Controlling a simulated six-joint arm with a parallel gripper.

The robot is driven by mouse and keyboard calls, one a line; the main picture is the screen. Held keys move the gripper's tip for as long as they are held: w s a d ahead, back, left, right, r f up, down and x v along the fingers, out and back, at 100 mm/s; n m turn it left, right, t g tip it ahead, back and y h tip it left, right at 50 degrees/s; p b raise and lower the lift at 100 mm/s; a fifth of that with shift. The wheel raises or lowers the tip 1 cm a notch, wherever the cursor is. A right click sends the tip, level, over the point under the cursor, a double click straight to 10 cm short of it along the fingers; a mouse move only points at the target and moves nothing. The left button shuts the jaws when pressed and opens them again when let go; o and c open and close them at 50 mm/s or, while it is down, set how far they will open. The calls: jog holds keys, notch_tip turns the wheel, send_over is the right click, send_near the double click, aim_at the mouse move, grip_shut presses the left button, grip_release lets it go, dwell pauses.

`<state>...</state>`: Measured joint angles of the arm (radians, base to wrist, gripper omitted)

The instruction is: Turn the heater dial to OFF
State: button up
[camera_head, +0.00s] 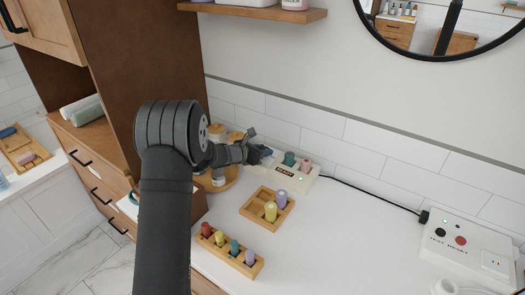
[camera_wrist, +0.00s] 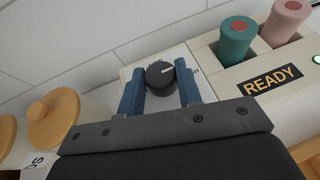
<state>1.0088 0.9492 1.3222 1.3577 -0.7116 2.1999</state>
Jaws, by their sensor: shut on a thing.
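The heater (camera_head: 298,180) is a cream box at the back of the counter, with a READY display and a green light. Its black round dial (camera_wrist: 160,78) shows in the wrist view on the left end of the box, with a white pointer line toward the right. My gripper (camera_wrist: 159,84) is shut on the dial, one blue finger on each side. Part of a label, seemingly an "H", shows right of the dial; the other markings are hidden or unreadable. In the head view my gripper (camera_head: 262,154) covers the dial.
Teal (camera_wrist: 238,38) and pink (camera_wrist: 286,20) bottles stand in the heater. Wooden-lidded jars (camera_wrist: 54,116) stand close on the left. A wooden tray (camera_head: 252,208) with bottles and a rack (camera_head: 217,250) of several bottles lie in front.

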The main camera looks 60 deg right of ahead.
jog(key=shift+s+n+t, duration=0.1)
jog(key=shift+n+t, duration=0.3)
jog(key=shift+s+n+t, duration=0.15)
jog(key=shift+n+t, duration=0.8)
jog(key=shift+t, duration=0.15)
jog(key=shift+s+n+t, duration=0.1)
jog(key=shift+n+t, duration=0.85)
jog(key=shift+t, duration=0.15)
jog(key=shift+n+t+y, duration=0.4)
jog(key=shift+n+t, duration=0.4)
jog(key=shift+t, duration=0.1)
jog(key=o, duration=1)
jog(key=v, duration=1.7)
jog(key=shift+a, duration=0.3)
